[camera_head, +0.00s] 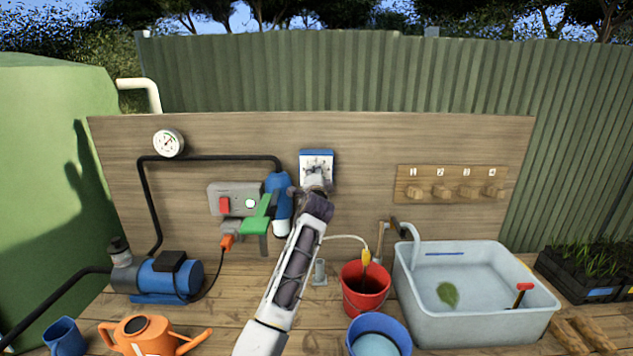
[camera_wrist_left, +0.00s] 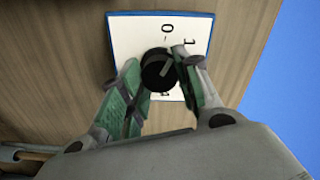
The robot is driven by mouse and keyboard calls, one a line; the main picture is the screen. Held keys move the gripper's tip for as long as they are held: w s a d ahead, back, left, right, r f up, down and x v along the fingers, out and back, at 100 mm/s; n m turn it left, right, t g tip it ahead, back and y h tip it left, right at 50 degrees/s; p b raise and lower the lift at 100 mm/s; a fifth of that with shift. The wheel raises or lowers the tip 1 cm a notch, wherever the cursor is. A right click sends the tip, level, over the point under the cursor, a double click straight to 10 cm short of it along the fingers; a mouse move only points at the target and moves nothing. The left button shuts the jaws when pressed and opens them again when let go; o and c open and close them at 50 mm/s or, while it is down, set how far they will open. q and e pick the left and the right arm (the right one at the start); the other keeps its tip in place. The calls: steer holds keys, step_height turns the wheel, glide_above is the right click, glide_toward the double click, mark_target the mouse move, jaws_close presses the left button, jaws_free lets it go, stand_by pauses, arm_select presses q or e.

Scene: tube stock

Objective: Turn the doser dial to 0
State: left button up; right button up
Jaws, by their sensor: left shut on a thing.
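The doser's white dial plate (camera_head: 316,160) with a blue edge is fixed on the wooden board, and it also fills the middle of the left wrist view (camera_wrist_left: 140,33). Its black round knob (camera_wrist_left: 157,74) has a grey pointer line slanting to the upper right in the wrist view, roughly between the 0 and the 1; the exact setting is hard to tell. My left gripper (camera_head: 315,182) is at the dial, its green-padded fingers (camera_wrist_left: 160,88) on either side of the knob, shut on it. The fingers hide the lower part of the plate. My right gripper is not in view.
A blue device (camera_head: 281,197) and a grey box with a red switch (camera_head: 235,199) are close left of the dial. Numbered pegs (camera_head: 451,185) are to the right. A red bucket (camera_head: 364,300) and a water tub (camera_head: 470,325) stand below right.

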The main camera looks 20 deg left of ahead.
arm_select(q)
steer(key=shift+f+n+b, duration=0.15)
steer(key=shift+n+b, duration=0.5)
steer(key=shift+n, duration=1.05)
steer(key=o, duration=1)
steer(key=shift+o, duration=0.2)
steer(key=v, duration=1.2)
steer(key=shift+s, duration=0.1)
